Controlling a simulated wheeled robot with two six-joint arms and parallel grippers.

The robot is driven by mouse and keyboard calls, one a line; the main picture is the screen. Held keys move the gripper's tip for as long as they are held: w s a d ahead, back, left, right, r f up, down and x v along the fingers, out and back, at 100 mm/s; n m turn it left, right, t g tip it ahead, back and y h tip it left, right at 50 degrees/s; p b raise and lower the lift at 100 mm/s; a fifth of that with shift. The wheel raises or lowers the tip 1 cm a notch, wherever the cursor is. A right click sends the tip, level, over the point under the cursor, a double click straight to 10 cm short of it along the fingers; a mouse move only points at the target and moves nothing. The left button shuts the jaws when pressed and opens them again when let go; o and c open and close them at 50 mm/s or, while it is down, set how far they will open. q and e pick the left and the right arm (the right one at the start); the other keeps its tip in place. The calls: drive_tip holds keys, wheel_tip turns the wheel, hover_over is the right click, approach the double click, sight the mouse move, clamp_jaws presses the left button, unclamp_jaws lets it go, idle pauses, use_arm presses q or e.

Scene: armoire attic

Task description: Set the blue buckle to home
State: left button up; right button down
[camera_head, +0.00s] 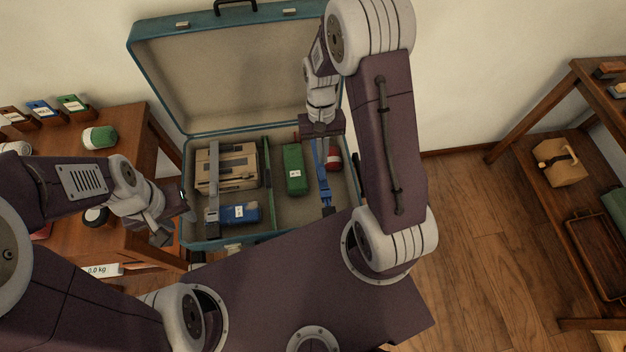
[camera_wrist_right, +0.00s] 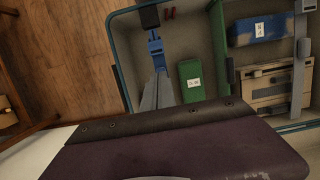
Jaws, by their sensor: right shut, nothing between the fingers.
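The blue buckle (camera_wrist_right: 155,46) sits on a blue strap (camera_head: 325,187) on the right side of the open suitcase (camera_head: 282,221). My right gripper (camera_head: 319,147) is over this strap, shut and empty. In the right wrist view its grey fingers (camera_wrist_right: 158,72) point at the buckle, with the tips close to it; I cannot tell whether they touch. In the head view the gripper and wrist hide part of the strap. My left gripper (camera_head: 172,222) is outside the suitcase, by its front left corner; its finger gap is unclear.
The suitcase holds a tan case (camera_head: 235,168), a blue pack (camera_head: 240,214), a green pack (camera_head: 293,168) and a red roll (camera_head: 334,160). A wooden table is left, shelves right.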

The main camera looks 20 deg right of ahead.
sight(323, 187)
drive_tip(key=shift+s+f, duration=0.1)
drive_tip(key=b+x, duration=0.2)
drive_tip(key=x, duration=0.8)
drive_tip(key=shift+b, duration=0.4)
